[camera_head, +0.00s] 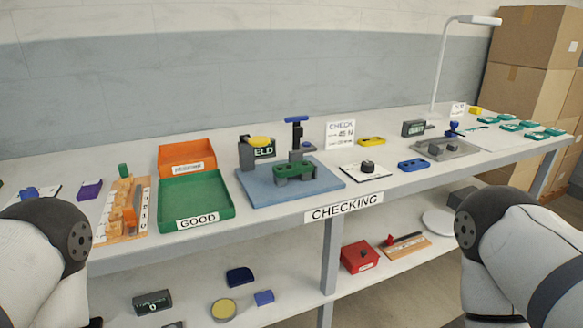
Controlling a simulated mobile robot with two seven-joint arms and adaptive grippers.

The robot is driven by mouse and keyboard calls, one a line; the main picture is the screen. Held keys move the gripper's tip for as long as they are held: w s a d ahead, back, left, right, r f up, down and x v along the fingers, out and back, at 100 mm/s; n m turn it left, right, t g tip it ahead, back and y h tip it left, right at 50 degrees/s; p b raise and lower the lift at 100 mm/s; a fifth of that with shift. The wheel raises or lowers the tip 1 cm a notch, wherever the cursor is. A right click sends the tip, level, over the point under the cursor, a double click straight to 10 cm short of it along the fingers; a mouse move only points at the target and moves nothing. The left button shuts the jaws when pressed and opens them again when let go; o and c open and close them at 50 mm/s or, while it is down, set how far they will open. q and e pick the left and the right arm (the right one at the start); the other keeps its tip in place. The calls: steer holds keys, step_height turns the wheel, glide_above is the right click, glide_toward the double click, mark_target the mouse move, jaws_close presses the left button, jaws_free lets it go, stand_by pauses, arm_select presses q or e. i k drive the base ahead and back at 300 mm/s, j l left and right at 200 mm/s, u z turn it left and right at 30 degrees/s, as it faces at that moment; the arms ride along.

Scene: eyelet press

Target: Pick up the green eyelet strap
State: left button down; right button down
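A dark green strap-like piece (293,173) sits on the grey supports of the press (297,137), which stands on a blue base plate (252,188) in the middle of the bench. Several teal-green pieces (510,127) lie on a white sheet at the far right end. A small green block (123,170) stands at the back of the wooden rack on the left. Which green piece is the eyelet strap is not clear at this size. My two arms come in at the lower left and lower right corners; neither gripper's fingers show.
A green GOOD tray (228,211) and an orange tray (188,147) stand left of the press. A wooden numbered rack (140,226) is farther left. A black knob on a card (367,167) and blue (413,165) and yellow (372,141) blocks lie right. A lamp (440,62) stands behind.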

mark_target(300, 166)
steer(key=l+u, duration=0.2)
steer(key=l, duration=0.25)
steer(key=k+l+u, duration=0.25)
steer(key=l, duration=0.25)
steer(key=l+u, duration=0.2)
steer(key=l, duration=0.25)
